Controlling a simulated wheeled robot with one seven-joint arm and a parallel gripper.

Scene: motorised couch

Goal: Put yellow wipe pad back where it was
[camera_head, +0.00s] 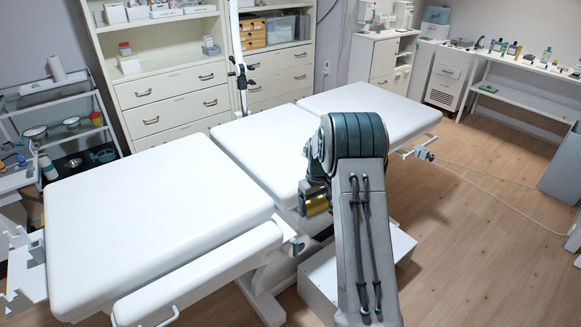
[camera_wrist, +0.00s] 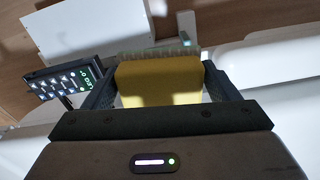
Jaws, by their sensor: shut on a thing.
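The yellow wipe pad (camera_wrist: 158,84) is a plain yellow block in the wrist view. My gripper (camera_wrist: 157,80) is shut on it, with one dark finger at each side of the pad. In the head view my arm hides most of the gripper. A dark yellow patch shows at the left of my arm there, beside the couch, but I cannot tell for sure that it is the pad. A pale greenish ridged edge lies just beyond the pad in the wrist view; I cannot tell whether they touch.
The white motorised couch (camera_head: 150,225) fills the middle and left. A hand control (camera_wrist: 65,82) with a lit green display is left of my gripper. A side table (camera_head: 520,66) with bottles stands at the back right. The wooden floor (camera_head: 485,215) at the right is mostly clear, with a cable.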

